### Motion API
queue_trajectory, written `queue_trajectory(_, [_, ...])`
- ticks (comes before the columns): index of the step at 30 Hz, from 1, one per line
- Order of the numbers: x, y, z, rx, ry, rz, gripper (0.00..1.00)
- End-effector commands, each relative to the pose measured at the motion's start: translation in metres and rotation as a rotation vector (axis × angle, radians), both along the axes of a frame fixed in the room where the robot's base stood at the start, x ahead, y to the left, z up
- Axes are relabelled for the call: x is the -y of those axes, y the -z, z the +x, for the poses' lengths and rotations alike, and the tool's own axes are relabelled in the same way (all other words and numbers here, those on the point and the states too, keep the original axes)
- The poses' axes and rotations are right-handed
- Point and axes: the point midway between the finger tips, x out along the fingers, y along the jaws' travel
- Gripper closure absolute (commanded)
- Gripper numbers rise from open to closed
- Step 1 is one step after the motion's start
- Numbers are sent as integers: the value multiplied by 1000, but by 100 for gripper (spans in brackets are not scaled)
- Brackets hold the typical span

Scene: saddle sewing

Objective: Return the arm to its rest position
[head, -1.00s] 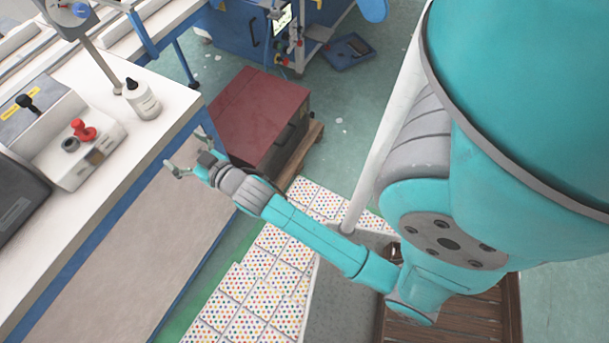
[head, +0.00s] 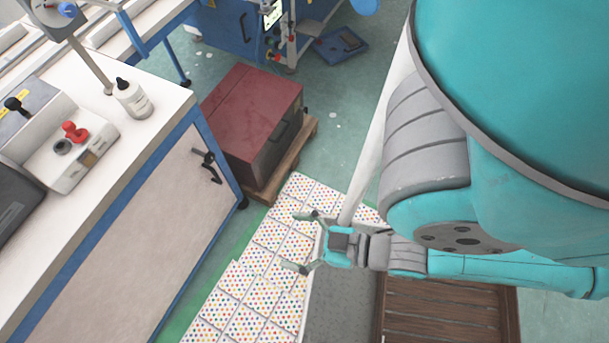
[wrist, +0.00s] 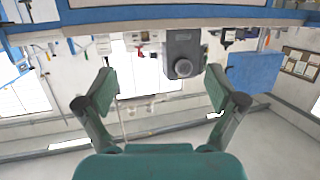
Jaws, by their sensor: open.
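My gripper (head: 292,241) is open and empty in the head view, over the dotted floor tiles at the lower middle. Its fingers point left, toward the workbench, with a wide gap between them. My teal arm runs right from it. In the wrist view my gripper (wrist: 160,85) shows both fingers spread apart with nothing between them. Beyond them, the wrist view shows a wall, windows and a dark grey box-like object (wrist: 183,54), all at a distance.
A white workbench (head: 165,108) with a bottle (head: 133,98) stands at left. A red-topped box (head: 252,112) sits on a pallet behind the gripper. A blue machine (head: 235,25) is at the back. A slatted wooden platform (head: 445,312) lies at lower right.

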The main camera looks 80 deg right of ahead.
Motion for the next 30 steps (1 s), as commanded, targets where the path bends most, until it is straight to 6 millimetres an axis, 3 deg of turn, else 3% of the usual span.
queue_trajectory(6, [-3,-12,-22,-18,-22,1,6])
queue_trajectory(30, [-3,-13,-22,-18,-23,1,6])
